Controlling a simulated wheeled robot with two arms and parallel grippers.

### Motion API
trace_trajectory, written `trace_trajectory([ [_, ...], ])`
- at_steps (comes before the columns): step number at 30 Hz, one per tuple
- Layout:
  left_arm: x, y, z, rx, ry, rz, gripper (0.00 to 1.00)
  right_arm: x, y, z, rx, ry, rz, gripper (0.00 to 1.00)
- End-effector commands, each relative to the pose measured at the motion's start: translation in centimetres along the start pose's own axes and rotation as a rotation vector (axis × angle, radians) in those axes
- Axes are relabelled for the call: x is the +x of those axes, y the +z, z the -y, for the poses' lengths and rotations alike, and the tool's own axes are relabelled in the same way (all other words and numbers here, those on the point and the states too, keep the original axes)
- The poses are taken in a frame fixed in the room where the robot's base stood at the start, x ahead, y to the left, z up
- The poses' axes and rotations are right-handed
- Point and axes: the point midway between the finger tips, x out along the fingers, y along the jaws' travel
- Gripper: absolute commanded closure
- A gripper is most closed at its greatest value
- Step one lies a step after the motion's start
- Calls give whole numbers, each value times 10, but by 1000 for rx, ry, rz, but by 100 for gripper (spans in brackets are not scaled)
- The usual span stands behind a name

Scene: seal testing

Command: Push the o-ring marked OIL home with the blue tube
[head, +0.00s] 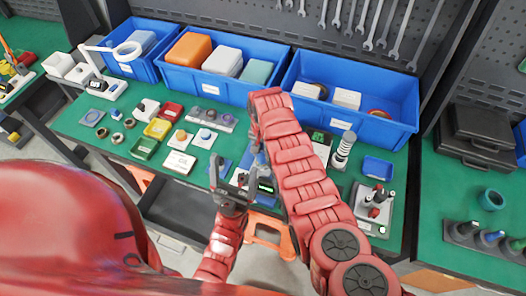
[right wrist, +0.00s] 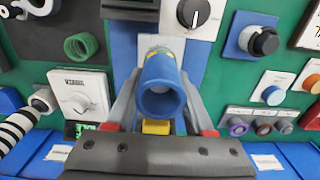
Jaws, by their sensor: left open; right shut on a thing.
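The blue tube (right wrist: 160,88) is held between the two fingers of my right gripper (right wrist: 160,100) in the right wrist view, its open end toward the camera. Its far end points at a grey and blue fixture; whether it touches anything there is hidden. In the head view the right arm covers most of this gripper. My left gripper (head: 230,188) is open and empty, low over the near edge of the bench. A grey holder (right wrist: 262,128) carries several small coloured rings with labels; it also shows in the head view (head: 207,121). I cannot read an OIL mark.
Blue bins (head: 352,122) line the back of the green bench (head: 105,150). Small blocks and parts crowd its left side. A striped cylinder (head: 344,148) and a small blue tray (head: 378,167) stand right of my right arm. A black knob (right wrist: 262,42) shows in the right wrist view.

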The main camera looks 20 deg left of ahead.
Motion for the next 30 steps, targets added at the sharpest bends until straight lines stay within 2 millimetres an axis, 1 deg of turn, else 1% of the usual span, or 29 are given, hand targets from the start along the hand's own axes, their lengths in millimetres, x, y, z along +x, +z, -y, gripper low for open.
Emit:
trace_trajectory([
  [1, -2, 0, 0, 0, 0, 0, 11, 3, 1, -1, 0, 3, 4, 100],
  [19, -11, 2, -1, 0, 0, 0, 11, 15, 1, -1, 1, 3, 3, 100],
  [25, -7, 1, 0, 0, 0, 0, 11, 9, 0, -1, 1, 1, 1, 100],
  [30, 2, 0, 0, 0, 0, 0, 11, -4, -1, 0, 1, -2, -3, 100],
])
